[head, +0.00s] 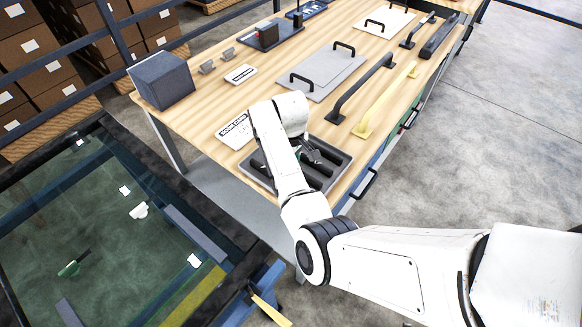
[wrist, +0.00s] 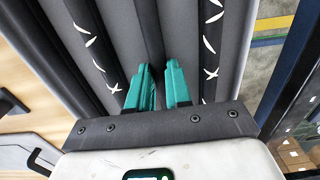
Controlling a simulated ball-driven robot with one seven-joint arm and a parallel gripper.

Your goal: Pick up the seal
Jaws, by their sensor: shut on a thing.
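A dark grey tray (head: 346,168) with several long black strips, which look like the seals, sits at the near edge of the wooden bench. In the wrist view my gripper (wrist: 159,76) has its two teal fingers down in the tray. They are shut on the middle black seal (wrist: 148,28), which runs between the fingertips. Two other seals with white marks lie to the left (wrist: 97,48) and right (wrist: 211,40) of it. The held seal appears still in the tray; whether it is clear of the tray floor cannot be told. My arm covers much of the tray in the head view.
A white label card (head: 236,131) lies left of the tray. A grey panel with handles (head: 325,76), a black bar handle (head: 360,90) and a yellow handle (head: 386,100) lie beyond it. A dark block (head: 162,82) stands at the bench's left corner. A glass-panelled frame (head: 100,215) is at lower left.

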